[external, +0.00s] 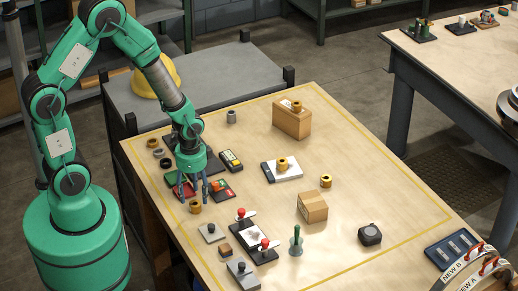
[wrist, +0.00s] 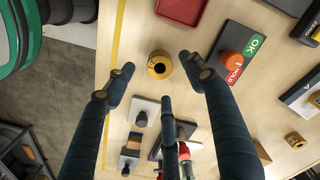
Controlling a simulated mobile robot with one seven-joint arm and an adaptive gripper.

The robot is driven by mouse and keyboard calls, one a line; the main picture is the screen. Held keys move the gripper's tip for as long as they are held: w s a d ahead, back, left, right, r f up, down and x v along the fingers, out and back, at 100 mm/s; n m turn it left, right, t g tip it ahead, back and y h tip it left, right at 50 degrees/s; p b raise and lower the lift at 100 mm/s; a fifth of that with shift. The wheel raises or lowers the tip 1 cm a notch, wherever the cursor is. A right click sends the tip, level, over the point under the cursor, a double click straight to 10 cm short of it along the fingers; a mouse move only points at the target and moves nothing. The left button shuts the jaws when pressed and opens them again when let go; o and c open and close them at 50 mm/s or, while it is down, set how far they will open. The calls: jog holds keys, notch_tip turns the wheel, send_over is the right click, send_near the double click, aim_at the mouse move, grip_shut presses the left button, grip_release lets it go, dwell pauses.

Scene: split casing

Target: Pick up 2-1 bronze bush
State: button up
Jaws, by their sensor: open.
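A bronze bush (external: 195,208), a short yellow-brown ring with a dark bore, stands on the tabletop just below my gripper (external: 194,194). In the wrist view the bush (wrist: 160,64) shows between and slightly beyond the spread fingertips of my gripper (wrist: 156,72). The fingers are open and empty, and they look apart from the bush. Similar bushes stand on a white pad (external: 283,163), on the bare table (external: 326,181) and on a cardboard box (external: 297,106). I cannot read any mark that tells them apart.
A red tray (wrist: 183,10) and an OK/HOLD block (wrist: 238,55) lie near the bush. Small fixtures with knobs (external: 211,232) stand in front of it. A small carton (external: 312,207) and a green-handled tool (external: 296,242) stand to the right. Bare tabletop surrounds the bush.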

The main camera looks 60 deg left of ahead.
aim_at(195, 204)
jog(key=shift+f, duration=2.6)
grip_shut()
